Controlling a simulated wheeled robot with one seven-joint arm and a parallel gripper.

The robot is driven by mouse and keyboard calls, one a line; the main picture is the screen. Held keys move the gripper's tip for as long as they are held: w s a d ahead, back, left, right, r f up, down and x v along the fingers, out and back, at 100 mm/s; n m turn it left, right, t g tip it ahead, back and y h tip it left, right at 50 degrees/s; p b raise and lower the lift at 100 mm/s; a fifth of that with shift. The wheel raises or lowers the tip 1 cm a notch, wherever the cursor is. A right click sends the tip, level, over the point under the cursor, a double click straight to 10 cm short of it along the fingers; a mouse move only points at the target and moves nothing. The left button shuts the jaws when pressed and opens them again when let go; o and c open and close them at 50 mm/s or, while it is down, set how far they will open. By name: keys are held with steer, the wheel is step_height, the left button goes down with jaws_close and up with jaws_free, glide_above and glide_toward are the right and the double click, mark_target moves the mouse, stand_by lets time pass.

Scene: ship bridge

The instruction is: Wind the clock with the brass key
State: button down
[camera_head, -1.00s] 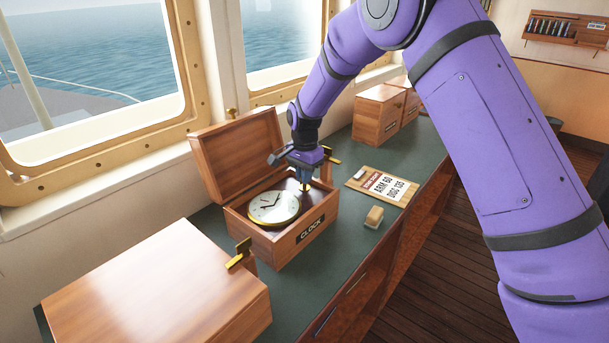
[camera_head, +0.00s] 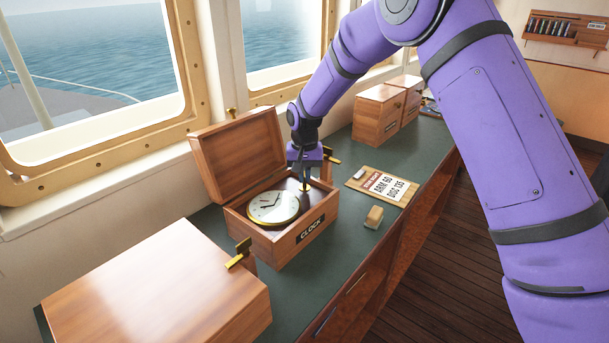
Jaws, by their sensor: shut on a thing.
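The clock (camera_head: 273,207) has a round white dial with dark hands and lies face up in an open wooden box (camera_head: 290,247) labelled CLOCK. The box lid (camera_head: 238,157) stands open toward the window. My gripper (camera_head: 305,180) points down over the box's right rear part, beside the dial. It is shut on the brass key (camera_head: 305,187), of which only a small yellow end shows below the fingers. I cannot tell whether the key's tip sits in a socket.
A closed wooden box (camera_head: 150,285) fills the near left of the green counter (camera_head: 330,275). Brass brackets stand at the clock box's sides. More wooden boxes (camera_head: 378,115) stand behind.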

steer(key=n, duration=1.4)
steer(key=shift+n, duration=0.3)
steer(key=n, duration=0.3)
steer(key=shift+n, duration=0.3)
steer(key=n, duration=0.3)
steer(key=shift+n, duration=0.4)
steer(key=n, duration=0.6)
steer(key=shift+n, duration=0.3)
steer(key=c, duration=1.3)
jaws_free()
